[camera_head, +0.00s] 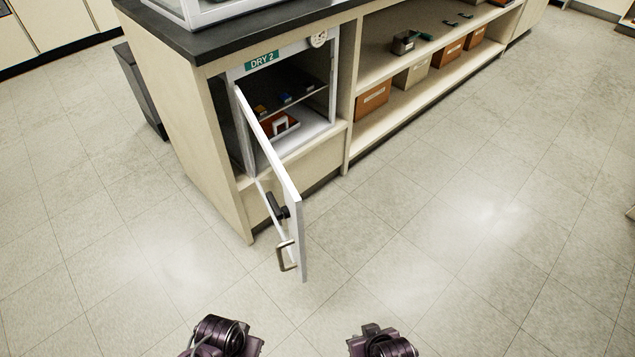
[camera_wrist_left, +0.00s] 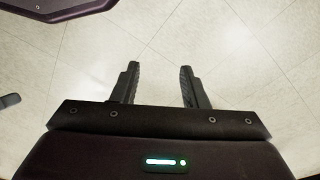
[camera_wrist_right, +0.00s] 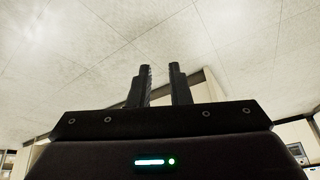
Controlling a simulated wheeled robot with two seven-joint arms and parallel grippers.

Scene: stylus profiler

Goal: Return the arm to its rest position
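My left gripper (camera_wrist_left: 159,68) shows in the left wrist view with its two black fingers wide apart and nothing between them, above pale floor tiles. My right gripper (camera_wrist_right: 160,68) shows in the right wrist view with its fingers closer together, a narrow gap between them and nothing held. In the head view only purple and black parts of my two arms show at the bottom edge, well short of the cabinet; the fingers are hidden there.
A cabinet labelled DRY 2 (camera_head: 262,60) stands in the bench, its white door (camera_head: 275,172) swung open toward me. Inside are a shelf, small items and a red-orange object (camera_head: 283,125). The floor between is clear.

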